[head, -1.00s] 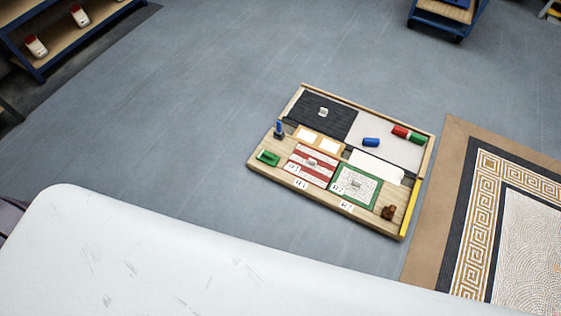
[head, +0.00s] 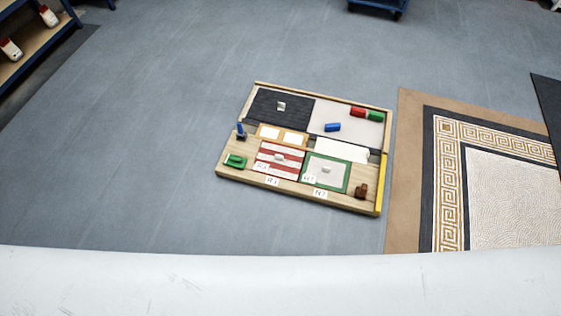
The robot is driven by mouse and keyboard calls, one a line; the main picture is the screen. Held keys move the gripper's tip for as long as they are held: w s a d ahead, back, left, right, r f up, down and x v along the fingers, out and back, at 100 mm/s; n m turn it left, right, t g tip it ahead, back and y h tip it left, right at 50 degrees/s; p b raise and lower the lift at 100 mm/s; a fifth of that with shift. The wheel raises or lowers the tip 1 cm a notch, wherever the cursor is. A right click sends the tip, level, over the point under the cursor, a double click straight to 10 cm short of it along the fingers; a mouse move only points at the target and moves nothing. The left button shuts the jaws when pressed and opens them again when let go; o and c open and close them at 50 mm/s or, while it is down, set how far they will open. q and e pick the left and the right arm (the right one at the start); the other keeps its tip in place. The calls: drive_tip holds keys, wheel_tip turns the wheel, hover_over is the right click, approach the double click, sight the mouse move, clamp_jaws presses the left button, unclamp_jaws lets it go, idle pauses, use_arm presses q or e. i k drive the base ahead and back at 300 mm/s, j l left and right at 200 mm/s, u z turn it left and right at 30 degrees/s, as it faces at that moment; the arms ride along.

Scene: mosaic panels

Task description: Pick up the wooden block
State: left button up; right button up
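A small brown block-like piece (head: 361,191), which looks like the wooden block, sits at the front right corner of a wooden board (head: 236,173). It is small in the head view, so its exact shape is unclear. The board appears to lie on the grey floor and holds small panels and coloured pieces. Neither of my grippers is in view.
The board also carries a blue piece (head: 332,127), a red piece (head: 357,112), green pieces and a yellow strip (head: 382,185). A white scuffed surface (head: 250,285) spans the bottom. Floor to the left is clear.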

sight(360, 192)
drive_tip(key=z, duration=1.05)
